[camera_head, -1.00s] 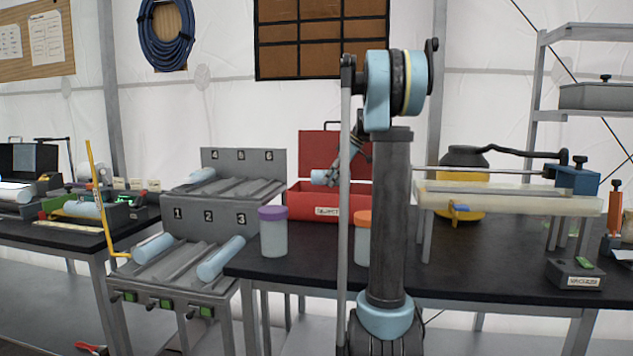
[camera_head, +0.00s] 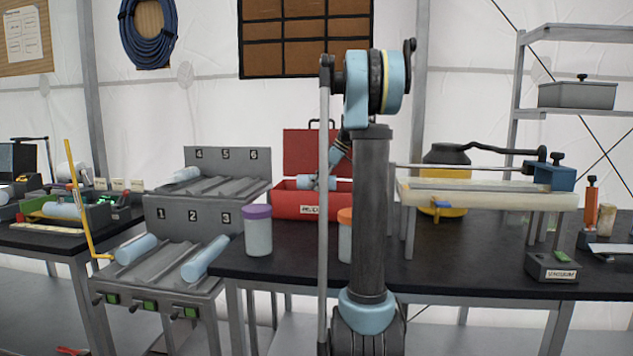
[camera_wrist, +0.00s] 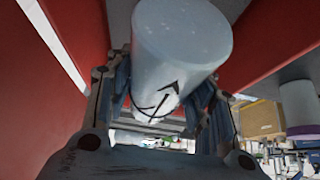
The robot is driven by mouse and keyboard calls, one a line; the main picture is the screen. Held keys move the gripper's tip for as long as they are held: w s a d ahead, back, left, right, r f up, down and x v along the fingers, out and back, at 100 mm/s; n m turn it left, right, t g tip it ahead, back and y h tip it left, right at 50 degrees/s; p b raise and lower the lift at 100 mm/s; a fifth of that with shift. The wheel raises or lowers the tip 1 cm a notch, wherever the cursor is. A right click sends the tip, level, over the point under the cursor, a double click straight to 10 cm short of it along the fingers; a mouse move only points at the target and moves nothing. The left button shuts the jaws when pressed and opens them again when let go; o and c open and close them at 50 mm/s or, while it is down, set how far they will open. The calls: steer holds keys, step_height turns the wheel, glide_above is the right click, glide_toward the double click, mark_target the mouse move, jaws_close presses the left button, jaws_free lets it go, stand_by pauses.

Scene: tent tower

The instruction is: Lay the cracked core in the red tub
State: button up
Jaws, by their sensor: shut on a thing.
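The cracked core (camera_wrist: 180,50) is a pale grey-blue cylinder with black crack lines near its lower end in the wrist view. My gripper (camera_wrist: 155,110) is shut on it, with a finger on each side. In the head view the core (camera_head: 307,183) is small, lies roughly crosswise and shows at my gripper (camera_head: 334,178), just above the red tub's front wall. The red tub (camera_head: 290,205) stands on the black bench with its lid raised behind. Red surfaces flank the core in the wrist view. My arm hides the tub's right end, and the tub's inside is hidden.
A purple-lidded jar (camera_head: 258,232) stands left of the tub, and an orange-lidded jar (camera_head: 345,240) is partly behind my arm. A numbered grey rack (camera_head: 160,265) holding several cores is at left. A pale beam stand (camera_head: 480,195) is at right.

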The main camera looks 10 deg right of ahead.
steer(key=shift+f, duration=2.6)
steer(key=shift+s+d+f, duration=0.1)
steer(key=shift+s+f, duration=0.05)
steer(key=shift+f, duration=0.2)
steer(key=shift+s, duration=0.1)
steer(key=shift+s, duration=0.1)
steer(key=o, duration=1.2)
steer(key=shift+o, duration=1.4)
steer(key=shift+f, duration=0.2)
steer(key=shift+w+f, duration=0.4)
steer(key=shift+w, duration=0.2)
steer(key=shift+s+r, duration=0.3)
steer(key=shift+r, duration=0.15)
